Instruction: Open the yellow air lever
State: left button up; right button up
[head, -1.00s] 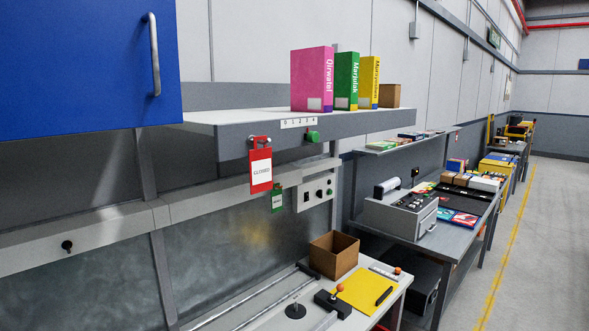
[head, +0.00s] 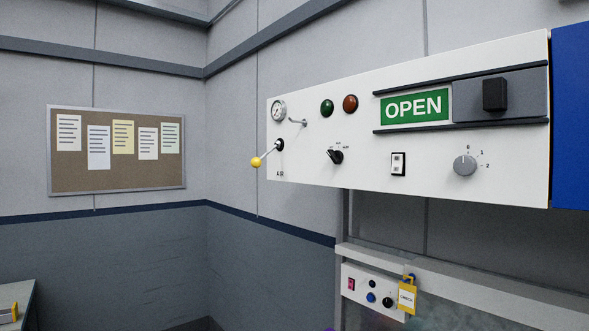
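The yellow air lever (head: 257,161) is on the left end of a white wall panel (head: 320,187) in the head view. It has a yellow ball knob on a thin metal rod, which runs from a black pivot down and to the left. The word AIR is printed below the pivot. Neither of my grippers shows in the head view.
The panel also carries a green OPEN sign (head: 414,107) beside a grey slider with a black knob (head: 495,94), a black toggle (head: 335,156), a rocker switch (head: 398,164) and a grey dial (head: 464,164). A small control box (head: 372,290) with a yellow CHECK tag (head: 407,297) is below. A corkboard (head: 117,150) hangs at left.

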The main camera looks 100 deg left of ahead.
aim_at(256, 162)
jog(key=u, duration=3.65)
